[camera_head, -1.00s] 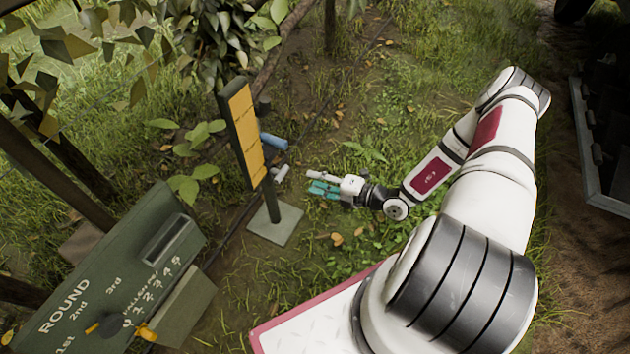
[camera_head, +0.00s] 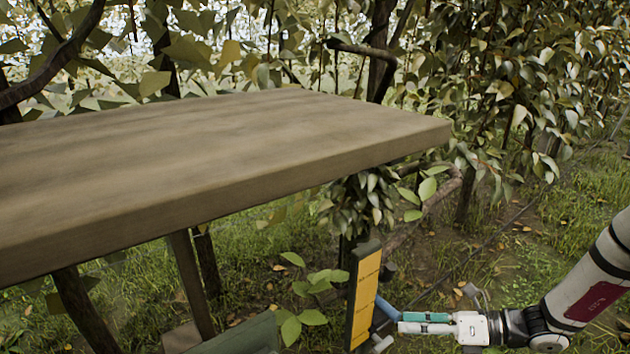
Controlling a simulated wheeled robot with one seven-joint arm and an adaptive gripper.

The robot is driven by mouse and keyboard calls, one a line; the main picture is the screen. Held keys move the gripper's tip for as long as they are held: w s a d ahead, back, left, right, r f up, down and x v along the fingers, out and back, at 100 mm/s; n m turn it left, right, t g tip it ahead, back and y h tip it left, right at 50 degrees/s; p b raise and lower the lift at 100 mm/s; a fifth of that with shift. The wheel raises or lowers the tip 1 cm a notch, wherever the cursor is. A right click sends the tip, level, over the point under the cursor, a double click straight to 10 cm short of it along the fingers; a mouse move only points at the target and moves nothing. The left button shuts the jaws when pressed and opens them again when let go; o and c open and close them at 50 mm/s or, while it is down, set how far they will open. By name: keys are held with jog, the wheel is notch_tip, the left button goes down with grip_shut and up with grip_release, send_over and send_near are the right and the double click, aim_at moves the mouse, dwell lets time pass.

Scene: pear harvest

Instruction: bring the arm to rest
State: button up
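My gripper (camera_head: 428,322) is at the lower middle right of the head view, at the end of my white arm (camera_head: 588,290), which enters from the right edge. Its fingers have teal parts and point left toward an upright post with a yellow panel (camera_head: 364,300). The fingertips overlap the area by a blue cylinder (camera_head: 389,308) on the post in the picture; I cannot tell whether they touch. I see nothing clearly held. The finger gap is too small and too edge-on to judge.
A large wooden board (camera_head: 230,160) fills the upper left and middle. The dark green top of a box (camera_head: 240,338) shows below it. Leafy branches (camera_head: 520,80) stand behind. Grass (camera_head: 590,190) lies open at the right.

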jog(key=s+a+r+n+g+h, duration=0.3)
jog(key=s+a+r+n+g, duration=0.1)
jog(key=s+r+n, duration=0.35)
jog(key=s+a+r+n+g+h, duration=0.25)
jog(key=s+r+n, duration=0.35)
jog(key=r+n, duration=0.3)
jog(key=s+d+r+n+t+h, duration=0.15)
jog(key=s+r+n+h, duration=0.25)
jog(key=s+n, duration=0.4)
jog(key=s+d+r+n+h, duration=0.3)
jog(key=s+n+h, duration=0.15)
jog(key=s, duration=0.55)
notch_tip(320, 180, up, 34)
jog(key=n+t+p, duration=0.1)
jog(key=t+p, duration=0.3)
jog(key=p, duration=2.7)
jog(key=shift+w+d+f+p, duration=0.15)
jog(key=shift+d+p, duration=0.1)
jog(key=shift+p, duration=0.05)
